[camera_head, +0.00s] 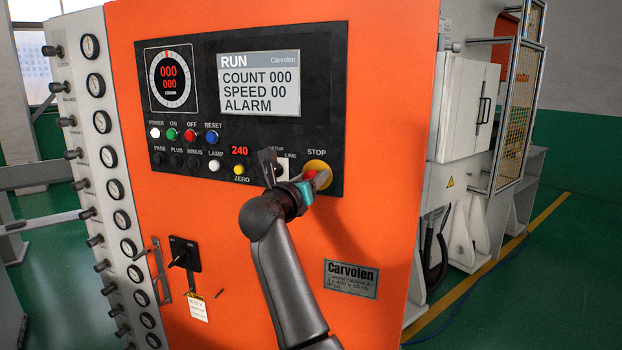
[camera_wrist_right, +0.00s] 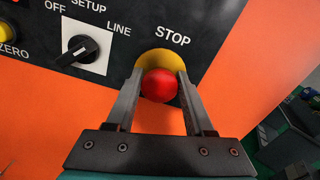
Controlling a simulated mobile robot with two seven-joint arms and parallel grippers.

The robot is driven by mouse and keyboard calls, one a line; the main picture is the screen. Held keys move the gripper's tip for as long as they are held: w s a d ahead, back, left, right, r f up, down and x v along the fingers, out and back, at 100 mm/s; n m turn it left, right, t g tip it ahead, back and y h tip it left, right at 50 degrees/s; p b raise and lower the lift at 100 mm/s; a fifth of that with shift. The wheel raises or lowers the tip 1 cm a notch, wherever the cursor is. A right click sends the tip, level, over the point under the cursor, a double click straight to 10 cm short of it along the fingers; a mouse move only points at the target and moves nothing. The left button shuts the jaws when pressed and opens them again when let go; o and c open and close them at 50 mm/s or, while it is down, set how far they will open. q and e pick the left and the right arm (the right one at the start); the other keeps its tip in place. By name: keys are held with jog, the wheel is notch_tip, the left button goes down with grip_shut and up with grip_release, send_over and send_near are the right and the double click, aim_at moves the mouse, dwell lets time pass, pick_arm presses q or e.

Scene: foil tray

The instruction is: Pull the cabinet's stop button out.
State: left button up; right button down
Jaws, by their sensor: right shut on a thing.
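The red stop button (camera_head: 310,175) sits in a yellow surround under the word STOP on the cabinet's black panel. It also shows in the right wrist view (camera_wrist_right: 159,86). My right gripper (camera_head: 318,180) is at the button, with one finger on each side of it, and is shut on it. In the right wrist view the fingers reach the yellow ring (camera_wrist_right: 158,60) around the button. The orange cabinet (camera_head: 300,235) fills the middle of the head view. My left gripper is not in view.
Left of the button is the SETUP/LINE selector knob (camera_wrist_right: 80,48), close to my gripper. The yellow ZERO button (camera_head: 239,169) and other small buttons lie further left. A rotary switch (camera_head: 183,253) sits lower on the cabinet front. Space right of the cabinet shows green floor.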

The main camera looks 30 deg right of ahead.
dwell(0.4)
jog(key=shift+s+a+p, duration=0.3)
jog(key=shift+s+a, duration=0.1)
jog(key=shift+a, duration=0.15)
jog(key=shift+c, duration=1.4)
grip_release()
jog(key=shift+a, duration=0.15)
